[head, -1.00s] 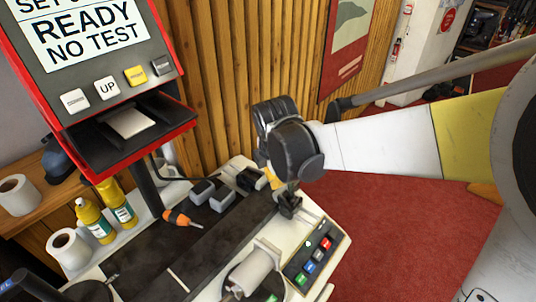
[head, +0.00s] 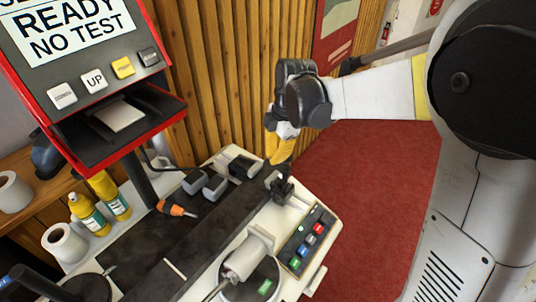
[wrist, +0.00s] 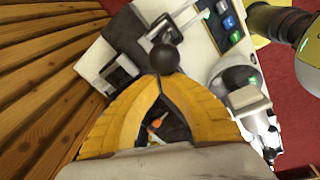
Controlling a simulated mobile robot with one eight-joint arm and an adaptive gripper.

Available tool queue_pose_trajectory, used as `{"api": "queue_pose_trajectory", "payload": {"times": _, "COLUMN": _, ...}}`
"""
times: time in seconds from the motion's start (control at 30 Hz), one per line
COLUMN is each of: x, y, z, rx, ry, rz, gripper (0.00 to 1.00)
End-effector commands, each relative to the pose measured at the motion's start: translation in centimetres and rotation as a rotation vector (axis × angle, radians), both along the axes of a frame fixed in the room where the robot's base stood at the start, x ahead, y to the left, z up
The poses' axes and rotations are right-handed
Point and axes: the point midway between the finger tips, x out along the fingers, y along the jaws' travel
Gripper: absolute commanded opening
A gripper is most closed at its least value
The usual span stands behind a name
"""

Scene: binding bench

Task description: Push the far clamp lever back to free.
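A black ball knob (wrist: 165,58), which looks like the clamp lever's end, lies just beyond my fingertips in the wrist view. In the head view a small black clamp part (head: 282,187) stands at the far right edge of the bench, just below my gripper (head: 277,160). My yellow fingers also show in the wrist view (wrist: 160,78). Their tips meet, with nothing visible between them. I cannot tell whether they touch the knob. The lever's shaft is mostly hidden.
Grey blocks (head: 214,187) and an orange-handled tool (head: 176,208) lie on the bench. A button panel (head: 309,238) and a white cylindrical part (head: 248,256) are nearer. The red-framed display (head: 88,75) stands left. A slatted wood wall (head: 215,75) is close behind; red carpet is open at right.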

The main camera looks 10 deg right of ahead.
Motion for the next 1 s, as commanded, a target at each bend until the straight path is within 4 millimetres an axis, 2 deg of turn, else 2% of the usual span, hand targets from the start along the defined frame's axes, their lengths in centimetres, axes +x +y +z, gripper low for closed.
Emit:
{"api": "queue_pose_trajectory", "payload": {"times": 0.13, "x": 1.6, "y": -1.6, "z": 0.2, "rx": 0.094, "ry": 0.095, "rz": -0.005, "gripper": 0.00}}
{"api": "queue_pose_trajectory", "payload": {"times": 0.6, "x": 5.7, "y": -5.7, "z": -1.0, "rx": 0.087, "ry": 0.089, "rz": -0.002, "gripper": 0.00}}
{"api": "queue_pose_trajectory", "payload": {"times": 0.8, "x": 7.0, "y": -7.0, "z": -2.0, "rx": 0.087, "ry": 0.089, "rz": -0.002, "gripper": 0.00}}
{"api": "queue_pose_trajectory", "payload": {"times": 1.0, "x": 7.4, "y": -7.4, "z": -2.3, "rx": 0.087, "ry": 0.090, "rz": 0.000, "gripper": 0.00}}
